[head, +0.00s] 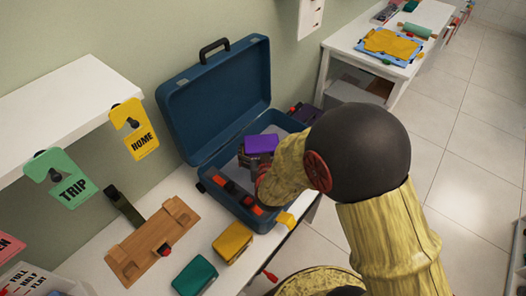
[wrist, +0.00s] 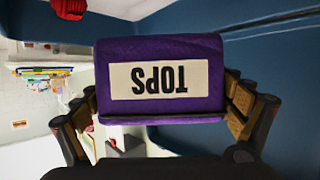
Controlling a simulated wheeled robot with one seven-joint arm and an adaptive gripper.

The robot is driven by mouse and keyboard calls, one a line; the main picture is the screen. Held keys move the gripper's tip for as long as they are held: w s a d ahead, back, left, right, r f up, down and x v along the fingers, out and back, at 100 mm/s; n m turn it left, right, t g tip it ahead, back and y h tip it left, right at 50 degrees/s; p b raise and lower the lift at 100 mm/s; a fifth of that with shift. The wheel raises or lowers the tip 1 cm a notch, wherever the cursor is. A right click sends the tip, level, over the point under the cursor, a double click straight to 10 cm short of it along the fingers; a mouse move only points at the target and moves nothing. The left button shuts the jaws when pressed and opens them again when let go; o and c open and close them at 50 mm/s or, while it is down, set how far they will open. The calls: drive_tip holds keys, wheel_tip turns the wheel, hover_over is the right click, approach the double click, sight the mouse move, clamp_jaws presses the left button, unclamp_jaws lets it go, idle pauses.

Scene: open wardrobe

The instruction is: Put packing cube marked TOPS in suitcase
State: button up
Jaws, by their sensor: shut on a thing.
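The purple packing cube (wrist: 160,100) has a white label reading TOPS, upside down in the wrist view. My gripper (wrist: 163,110) is shut on it, with one finger on each side. In the head view the purple cube (head: 262,144) shows over the inside of the open blue suitcase (head: 216,92), left of my arm. Whether the cube touches the suitcase floor cannot be told. The suitcase lid leans up toward the wall. My arm hides the suitcase's right front part, and the gripper's fingers are mostly hidden in the head view.
A yellow cube (head: 232,243) and a green cube (head: 195,275) lie on the white table in front of the suitcase. A wooden tray (head: 152,240) lies to the left. Yellow HOME (head: 137,130) and green TRIP (head: 60,178) tags hang from the shelf (head: 75,105).

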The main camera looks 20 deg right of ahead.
drive_tip(key=shift+w+f+b, duration=1.5)
drive_tip(key=shift+w+f, duration=1.2)
drive_tip(key=shift+f, duration=0.25)
drive_tip(key=shift+w+f+b, duration=1.5)
drive_tip(key=shift+w+f, duration=1.2)
drive_tip(key=shift+f, duration=0.2)
drive_tip(key=shift+f+b, duration=0.45)
drive_tip(key=shift+f, duration=0.05)
drive_tip(key=shift+f, duration=0.1)
drive_tip(key=o, duration=1)
